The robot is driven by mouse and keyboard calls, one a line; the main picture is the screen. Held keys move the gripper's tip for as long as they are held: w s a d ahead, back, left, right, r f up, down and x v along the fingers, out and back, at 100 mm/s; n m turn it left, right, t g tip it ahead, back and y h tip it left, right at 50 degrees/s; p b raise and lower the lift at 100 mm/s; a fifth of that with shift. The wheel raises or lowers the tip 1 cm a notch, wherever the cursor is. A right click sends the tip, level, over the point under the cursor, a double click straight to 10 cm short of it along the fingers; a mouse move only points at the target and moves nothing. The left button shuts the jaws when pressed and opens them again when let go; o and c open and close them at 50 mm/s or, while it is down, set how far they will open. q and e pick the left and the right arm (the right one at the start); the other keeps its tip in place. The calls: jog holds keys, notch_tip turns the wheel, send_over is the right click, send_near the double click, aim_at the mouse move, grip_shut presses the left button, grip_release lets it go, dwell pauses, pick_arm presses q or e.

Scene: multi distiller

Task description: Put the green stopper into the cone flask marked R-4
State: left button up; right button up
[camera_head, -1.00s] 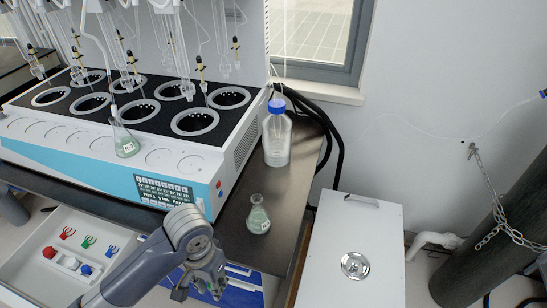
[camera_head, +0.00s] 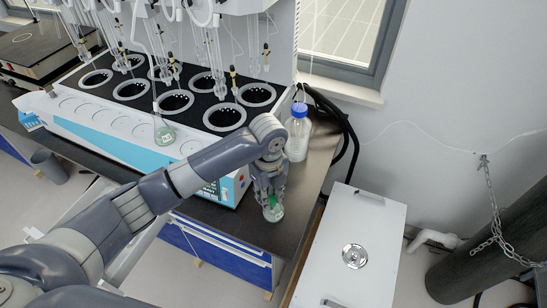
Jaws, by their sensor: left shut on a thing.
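My left gripper (camera_head: 269,188) points down over a small cone flask (camera_head: 274,213) on the dark bench, near its right end. It is shut on the green stopper (camera_head: 271,201), which shows between the fingers at the flask's mouth. The fingers hide the neck, so I cannot tell how far the stopper sits inside. The flask's label is not readable. Another cone flask (camera_head: 165,136) with pale liquid and a white label stands at the front of the distiller, under a thin tube. My right gripper is not in view.
The distiller (camera_head: 130,128) with its heating wells fills the bench behind my arm. A blue-capped bottle (camera_head: 298,138) stands just behind the gripper. A white box (camera_head: 350,235) stands to the right.

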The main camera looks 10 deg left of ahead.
pick_arm(q)
jog(key=w+r+m+p, duration=0.3)
jog(key=w+r+m, duration=0.1)
jog(key=r+m, duration=0.1)
jog(key=shift+m, duration=0.6)
jog(key=f+b, duration=0.2)
jog(key=w+f+b, duration=0.1)
jog(key=f+b, duration=0.1)
jog(key=b, duration=0.1)
jog(key=shift+f, duration=0.4)
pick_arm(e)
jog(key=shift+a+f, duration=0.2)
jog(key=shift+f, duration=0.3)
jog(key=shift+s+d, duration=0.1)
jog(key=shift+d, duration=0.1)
pick_arm(q)
jog(key=shift+p, duration=0.3)
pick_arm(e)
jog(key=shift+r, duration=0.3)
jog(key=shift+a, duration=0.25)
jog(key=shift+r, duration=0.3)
pick_arm(q)
jog(key=shift+f, duration=0.2)
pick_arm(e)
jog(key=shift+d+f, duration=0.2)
